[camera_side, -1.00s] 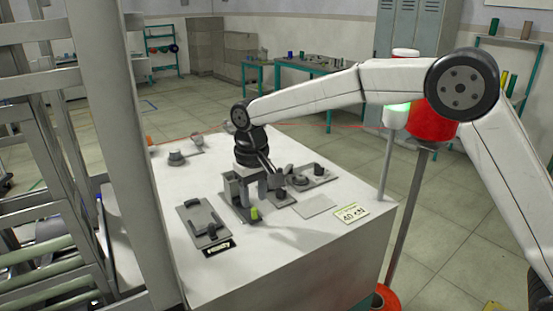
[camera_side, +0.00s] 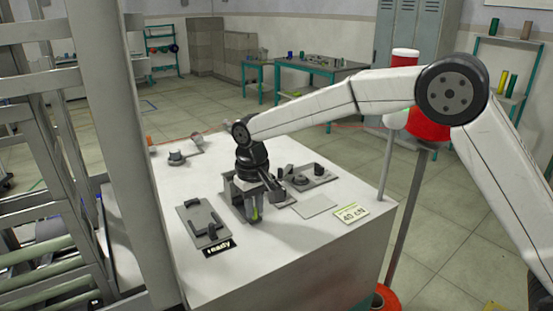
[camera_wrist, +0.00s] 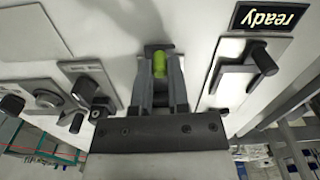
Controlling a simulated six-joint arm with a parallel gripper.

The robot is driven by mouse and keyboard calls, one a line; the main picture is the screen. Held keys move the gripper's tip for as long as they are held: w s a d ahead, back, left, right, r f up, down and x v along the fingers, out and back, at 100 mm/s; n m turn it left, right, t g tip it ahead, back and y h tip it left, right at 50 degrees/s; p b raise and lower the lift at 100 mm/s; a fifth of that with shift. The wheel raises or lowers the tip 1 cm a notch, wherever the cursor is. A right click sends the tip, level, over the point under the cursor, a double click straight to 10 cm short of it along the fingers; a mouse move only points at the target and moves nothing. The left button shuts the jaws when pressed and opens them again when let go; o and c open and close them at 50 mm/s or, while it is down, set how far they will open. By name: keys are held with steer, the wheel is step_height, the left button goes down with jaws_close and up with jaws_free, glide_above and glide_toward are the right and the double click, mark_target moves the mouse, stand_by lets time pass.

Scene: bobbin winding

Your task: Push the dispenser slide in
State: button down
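My gripper (camera_side: 254,208) points down at the dispenser (camera_side: 231,190) on the white bench. In the wrist view its two grey fingers (camera_wrist: 161,85) stand on either side of a yellow-green cylinder (camera_wrist: 160,64). The cylinder also shows as a small green patch between the fingers in the side view (camera_side: 256,214). I cannot tell whether the fingers touch it. The dispenser slide is not clearly distinguishable; the fingers and wrist hide most of the dispenser.
A grey plate with a handle (camera_side: 202,221) and a "ready" sign (camera_side: 217,248) lies to the left. A plate with a black knob (camera_side: 316,171) stands to the right, near a bare pale plate (camera_side: 314,204) and a "40 cN" card (camera_side: 351,213). The front bench top is clear.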

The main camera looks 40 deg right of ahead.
steer(key=shift+w, duration=0.8)
steer(key=shift+w+d, duration=0.1)
steer(key=shift+w, duration=0.45)
stand_by(0.6)
steer(key=shift+w, duration=0.65)
steer(key=shift+w+d, duration=0.1)
steer(key=shift+w, duration=0.65)
stand_by(0.8)
